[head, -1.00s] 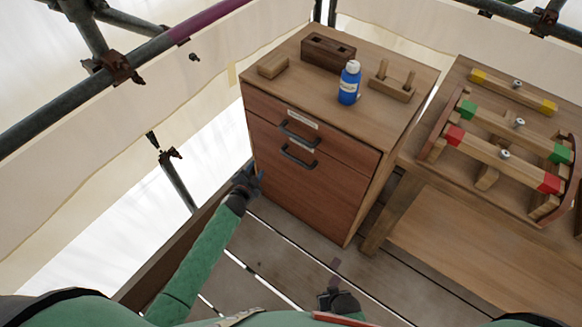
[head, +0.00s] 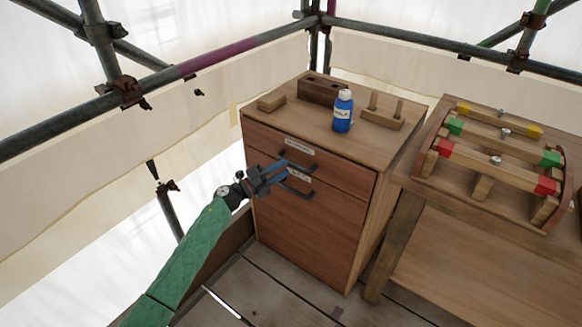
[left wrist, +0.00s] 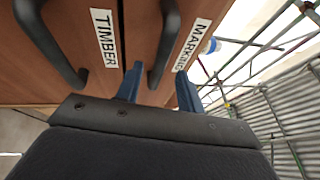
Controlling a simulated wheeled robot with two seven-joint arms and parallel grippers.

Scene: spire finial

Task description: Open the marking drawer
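The marking drawer (head: 345,178) is the upper drawer of a wooden cabinet and looks closed. In the left wrist view its label MARKING (left wrist: 192,45) sits beside its dark bar handle (left wrist: 166,42). My left gripper (head: 284,171) is in front of the cabinet, by the drawer handles. In the left wrist view its two blue fingers (left wrist: 160,72) are apart, with the near end of the marking handle in line with the gap between them. I cannot tell whether they touch it. My right gripper is out of view.
The lower drawer, labelled TIMBER (left wrist: 103,38), has its own handle (left wrist: 50,45) close by. A blue bottle (head: 343,112) and wooden blocks (head: 323,90) stand on the cabinet top (head: 290,112). A bench (head: 480,230) with a coloured wooden rack is at the right.

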